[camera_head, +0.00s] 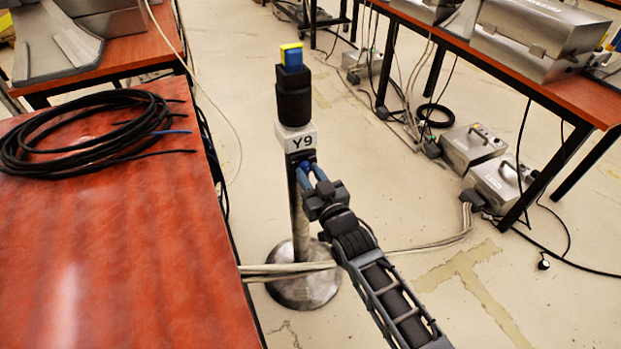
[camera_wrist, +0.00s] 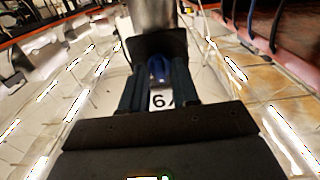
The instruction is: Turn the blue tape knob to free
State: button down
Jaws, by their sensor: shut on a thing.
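A metal post (camera_head: 299,225) on a round base stands in the middle of the head view. A black panel below the label carries the blue tape knob (camera_head: 306,166). My gripper (camera_head: 307,170) reaches up from the lower right, its fingers shut on the knob. In the wrist view, the blue knob (camera_wrist: 158,68) sits between the two fingertips of my gripper (camera_wrist: 158,76). The knob's markings are hidden or too small to read.
A black cylinder with a blue and yellow block (camera_head: 291,57) tops the post. A red-brown table (camera_head: 90,250) with coiled black cable (camera_head: 60,125) is close on the left. Pale cables (camera_head: 420,247) cross the floor behind my arm. Metal boxes (camera_head: 505,185) stand right.

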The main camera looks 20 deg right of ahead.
jog(key=n+b, duration=0.1)
jog(key=n, duration=0.4)
jog(key=shift+f+b, duration=0.1)
jog(key=shift+b, duration=0.25)
jog(key=shift+n+b, duration=0.7)
jog(key=shift+n, duration=1.1)
jog(key=c, duration=1.2)
grip_release()
jog(key=shift+o, duration=0.2)
jog(key=s, duration=0.7)
jog(key=shift+s, duration=0.4)
